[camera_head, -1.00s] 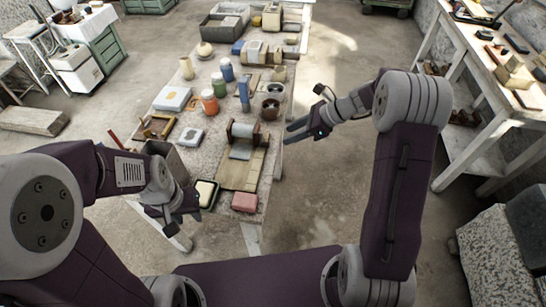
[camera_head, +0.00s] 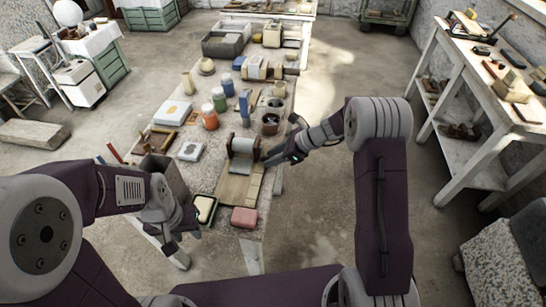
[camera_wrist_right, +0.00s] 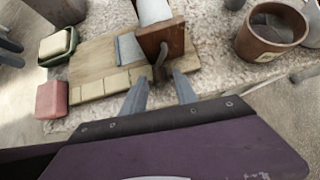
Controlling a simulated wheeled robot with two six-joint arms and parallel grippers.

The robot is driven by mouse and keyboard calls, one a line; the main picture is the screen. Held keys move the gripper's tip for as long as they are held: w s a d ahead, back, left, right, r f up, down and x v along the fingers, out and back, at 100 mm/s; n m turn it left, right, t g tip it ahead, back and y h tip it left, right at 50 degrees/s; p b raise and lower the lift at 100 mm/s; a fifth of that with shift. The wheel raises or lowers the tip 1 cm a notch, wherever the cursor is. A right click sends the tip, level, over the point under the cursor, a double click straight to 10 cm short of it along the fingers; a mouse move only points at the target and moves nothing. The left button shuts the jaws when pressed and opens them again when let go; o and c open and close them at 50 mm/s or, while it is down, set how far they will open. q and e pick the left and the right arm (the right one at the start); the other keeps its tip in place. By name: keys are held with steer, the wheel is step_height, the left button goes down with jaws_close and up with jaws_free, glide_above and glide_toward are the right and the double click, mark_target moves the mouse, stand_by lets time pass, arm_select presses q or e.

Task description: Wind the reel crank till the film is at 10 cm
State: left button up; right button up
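The reel (camera_head: 243,147) is a pale roller between brown wooden uprights on a board (camera_head: 229,190) on the table. The film (camera_head: 239,167) is a grey-blue strip lying from the roller onto the board; it also shows in the right wrist view (camera_wrist_right: 129,49). The crank (camera_wrist_right: 159,64) is a dark bent handle on the upright's outer side. My right gripper (camera_wrist_right: 160,87) is open, its fingertips just short of the crank, which lies roughly between them. In the head view my right gripper (camera_head: 268,158) is beside the reel. My left gripper (camera_head: 180,235) hangs empty and open by the table's near left edge.
Pale yellow squares (camera_wrist_right: 115,83) line the board's edge. A pink block (camera_head: 244,217) and a green dish with a cream block (camera_head: 204,208) are near the board. A brown pot (camera_head: 271,124) stands behind the reel. The floor right of the table is clear.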

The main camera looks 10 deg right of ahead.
jaws_close()
steer(key=b, duration=0.2)
steer(key=shift+w+f+t+b, duration=0.1)
steer(key=shift+f+t+b, duration=0.3)
steer(key=shift+r+n, duration=0.15)
steer(key=shift+n, duration=0.15)
steer(key=shift+r, duration=0.2)
steer(key=shift+o, duration=1.4)
jaws_free()
steer(key=p+v, duration=0.1)
steer(key=v, duration=0.8)
